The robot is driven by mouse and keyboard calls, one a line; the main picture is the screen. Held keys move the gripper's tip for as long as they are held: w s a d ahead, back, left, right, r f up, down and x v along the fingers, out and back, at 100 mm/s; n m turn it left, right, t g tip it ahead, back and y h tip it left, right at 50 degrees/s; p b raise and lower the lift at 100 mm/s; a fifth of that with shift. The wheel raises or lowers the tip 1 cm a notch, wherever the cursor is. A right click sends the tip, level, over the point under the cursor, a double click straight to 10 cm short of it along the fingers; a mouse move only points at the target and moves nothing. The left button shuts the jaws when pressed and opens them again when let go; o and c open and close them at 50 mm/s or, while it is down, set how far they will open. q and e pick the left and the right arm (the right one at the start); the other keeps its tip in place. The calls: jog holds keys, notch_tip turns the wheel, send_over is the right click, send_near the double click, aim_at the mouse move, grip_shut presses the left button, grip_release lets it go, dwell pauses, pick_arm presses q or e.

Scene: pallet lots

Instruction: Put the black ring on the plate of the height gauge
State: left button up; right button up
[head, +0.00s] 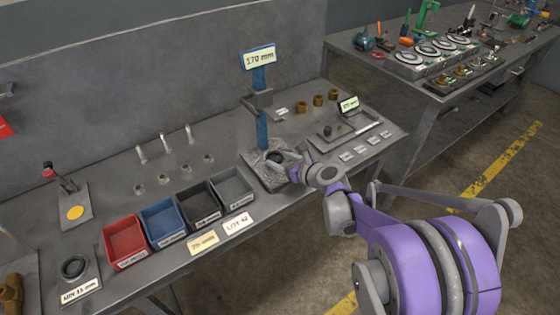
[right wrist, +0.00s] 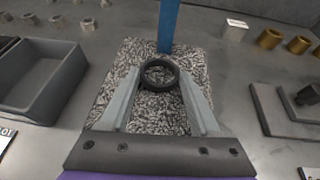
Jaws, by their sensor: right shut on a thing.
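The black ring (right wrist: 159,73) is between the fingertips of my right gripper (right wrist: 160,80), which is shut on it. The ring also shows in the head view (head: 274,156), partly behind the right gripper (head: 287,160). The height gauge has a speckled grey plate (right wrist: 115,75) and a blue column (right wrist: 171,25) with a 170 mm sign (head: 259,58). The ring is over the plate, near the foot of the column. I cannot tell whether it touches the plate. My left gripper is not in view.
Red (head: 125,240), blue (head: 163,219), black and grey bins line the bench left of the plate. Another dark ring (head: 74,266) sits on a labelled plate at far left. Several brass nuts (head: 302,107) stand behind; a grey tray (head: 330,140) is to the right.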

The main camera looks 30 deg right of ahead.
jog(key=shift+f, duration=0.2)
jog(key=o, duration=1.3)
jog(key=shift+r, duration=0.1)
jog(key=shift+r, duration=0.1)
